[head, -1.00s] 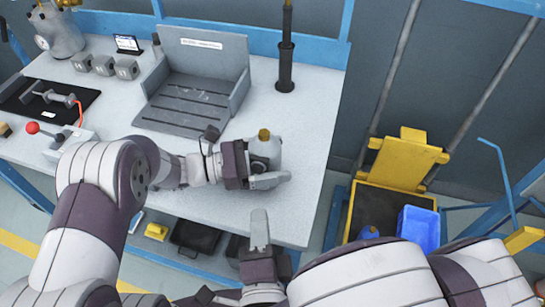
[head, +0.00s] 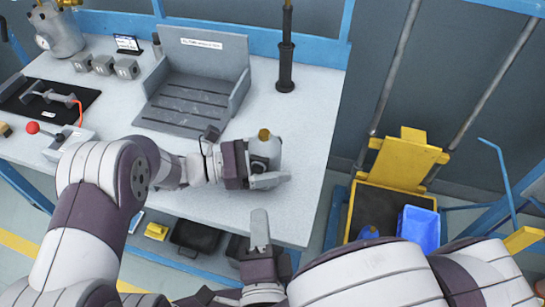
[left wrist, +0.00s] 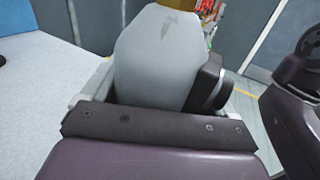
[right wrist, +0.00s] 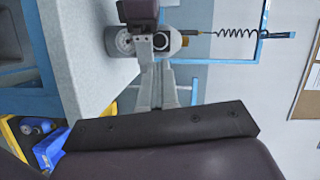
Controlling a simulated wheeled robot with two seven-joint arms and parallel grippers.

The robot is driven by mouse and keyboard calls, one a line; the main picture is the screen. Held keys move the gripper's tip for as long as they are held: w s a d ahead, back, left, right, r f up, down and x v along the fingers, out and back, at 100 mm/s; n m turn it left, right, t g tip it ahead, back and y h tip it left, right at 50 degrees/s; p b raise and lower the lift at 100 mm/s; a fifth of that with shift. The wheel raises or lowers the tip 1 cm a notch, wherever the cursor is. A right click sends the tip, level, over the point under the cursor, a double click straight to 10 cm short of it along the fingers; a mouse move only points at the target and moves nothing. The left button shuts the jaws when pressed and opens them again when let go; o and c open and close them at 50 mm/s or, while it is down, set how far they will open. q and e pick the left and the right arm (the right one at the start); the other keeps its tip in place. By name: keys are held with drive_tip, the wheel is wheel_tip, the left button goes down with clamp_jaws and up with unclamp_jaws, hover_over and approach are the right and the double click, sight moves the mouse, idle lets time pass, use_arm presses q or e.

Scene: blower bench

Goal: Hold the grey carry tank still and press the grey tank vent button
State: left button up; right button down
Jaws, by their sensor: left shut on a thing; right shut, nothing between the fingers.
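The grey carry tank (head: 268,149) with a brass cap stands near the bench's front right edge. It fills the middle of the left wrist view (left wrist: 155,65). My left gripper (head: 262,177) is shut on the tank's body from the left. A dark round fitting, which looks like the vent button (right wrist: 161,41), faces my right gripper; it shows at the tank's right side in the left wrist view (left wrist: 212,86). My right gripper (head: 260,217) is shut and empty, in front of the bench edge, pointing at the tank and apart from it.
A grey slotted tray (head: 185,108) with raised walls stands behind the tank. A dark upright post (head: 286,68) is at the back right. A yellow cart (head: 405,160) and blue bin (head: 418,228) stand right of the bench. The bench top (head: 310,130) right of the tank is clear.

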sight(258, 168)
drive_tip(key=a+m+g, duration=0.1)
drive_tip(key=m+g, duration=0.1)
drive_tip(key=m, duration=0.3)
drive_tip(key=a+m+g+h, duration=0.1)
drive_tip(key=a+m+g, duration=0.1)
drive_tip(key=m, duration=0.4)
drive_tip(key=s+a+m+g, duration=0.1)
drive_tip(key=m+g, duration=0.1)
drive_tip(key=m, duration=0.3)
drive_tip(key=shift+a+f+m, duration=0.15)
drive_tip(key=shift+f+m, duration=0.25)
drive_tip(key=w+d, duration=0.2)
drive_tip(key=w, duration=0.6)
drive_tip(key=shift+w+d+r, duration=0.15)
drive_tip(key=shift+w+d, duration=0.05)
drive_tip(key=shift+d, duration=0.15)
drive_tip(key=shift+w+d, duration=0.15)
drive_tip(key=shift+w, duration=0.1)
idle(0.8)
drive_tip(key=shift+w, duration=0.2)
